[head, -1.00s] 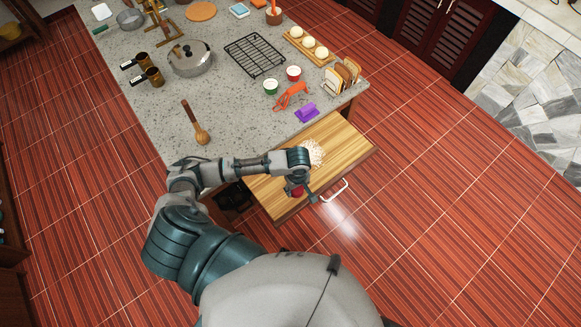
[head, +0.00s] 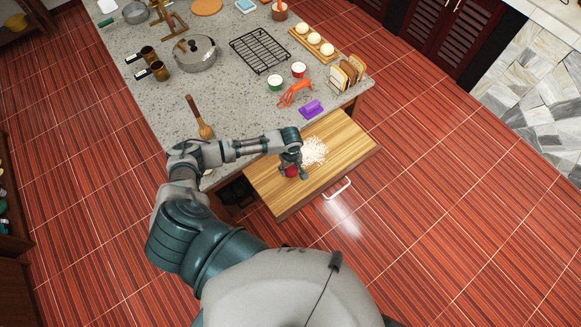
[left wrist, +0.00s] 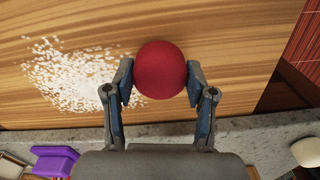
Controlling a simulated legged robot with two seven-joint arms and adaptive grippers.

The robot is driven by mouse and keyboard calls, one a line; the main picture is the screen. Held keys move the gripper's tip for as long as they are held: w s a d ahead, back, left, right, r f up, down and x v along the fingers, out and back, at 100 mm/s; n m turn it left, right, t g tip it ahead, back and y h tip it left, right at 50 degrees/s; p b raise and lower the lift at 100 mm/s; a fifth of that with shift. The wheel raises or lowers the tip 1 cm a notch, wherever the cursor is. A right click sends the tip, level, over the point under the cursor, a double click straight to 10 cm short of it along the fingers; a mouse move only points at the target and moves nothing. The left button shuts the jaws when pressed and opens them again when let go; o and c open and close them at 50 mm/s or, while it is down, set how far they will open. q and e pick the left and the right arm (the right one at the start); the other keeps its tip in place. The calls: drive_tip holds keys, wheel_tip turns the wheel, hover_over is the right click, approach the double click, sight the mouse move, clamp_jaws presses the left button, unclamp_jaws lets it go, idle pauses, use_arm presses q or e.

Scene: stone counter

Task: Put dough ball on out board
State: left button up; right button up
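The pull-out board (head: 345,155) is a striped wooden board extending from the counter's front, with a white handle. My left gripper (head: 291,168) is over its left part, beside a patch of white flour (head: 315,151). In the left wrist view the left gripper (left wrist: 160,82) has its two fingers against opposite sides of a dark red ball (left wrist: 160,69). The red ball also shows under the gripper in the head view (head: 291,172). I cannot tell whether the ball touches the board. Three pale dough balls (head: 314,38) sit on a wooden tray at the counter's far right. My right gripper is not in view.
The board's right part is clear.

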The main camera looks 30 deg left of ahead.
sight(290, 170)
use_arm(q)
drive_tip(key=o, duration=0.4)
wheel_tip(290, 170, up, 12)
drive_tip(key=shift+r, duration=0.1)
idle(0.3)
idle(0.5)
